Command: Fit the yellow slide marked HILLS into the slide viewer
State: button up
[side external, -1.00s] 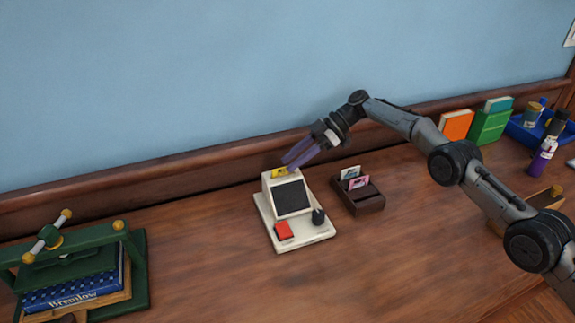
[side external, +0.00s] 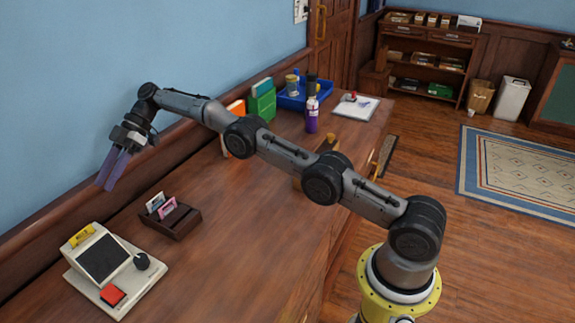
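The slide viewer (side external: 124,280) is a cream box with a dark screen, a red button and a dark knob, standing on the desk at the lower left. The yellow slide (side external: 82,235) stands in the top of the viewer, its upper part showing; its lower part is hidden inside. Its marking is too small to read surely. My gripper (side external: 108,186) is above and behind the viewer, apart from the slide. Its two purple fingers look slightly parted, with nothing between them.
A dark wooden holder (side external: 182,224) with a whitish slide (side external: 155,202) and a pink slide (side external: 167,206) stands right of the viewer. Farther along are orange and green books (side external: 263,102), a blue tray (side external: 294,101) and a purple bottle (side external: 312,116). The desk's front is clear.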

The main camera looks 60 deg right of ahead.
notch_tip(320, 180, up, 8)
jog(key=s+d+m+t+h, duration=0.1)
jog(key=s+m+h, duration=0.1)
jog(key=m, duration=0.1)
jog(key=s+d+r+m+t+h, duration=0.1)
jog(key=s+d+r+m+h, duration=0.2)
jog(key=s+r, duration=0.45)
jog(key=s+d+r+m+t+h, duration=0.1)
jog(key=s+d+r+m, duration=0.25)
jog(key=s, duration=0.75)
jog(key=s+d+f+m+h, duration=0.1)
jog(key=s+d+f+m, duration=0.1)
jog(key=s, duration=0.7)
jog(key=s+d+f+m+t+h, duration=0.1)
jog(key=s+d+f+m+h, duration=0.1)
jog(key=s, duration=0.8)
jog(key=s+d+f+m+t+h, duration=0.1)
jog(key=s+d+f+m+h, duration=0.1)
jog(key=s, duration=0.7)
notch_tip(320, 180, down, 4)
jog(key=shift+s+d+r+m, duration=0.3)
jog(key=shift+d+m, duration=0.25)
jog(key=shift+m, duration=0.5)
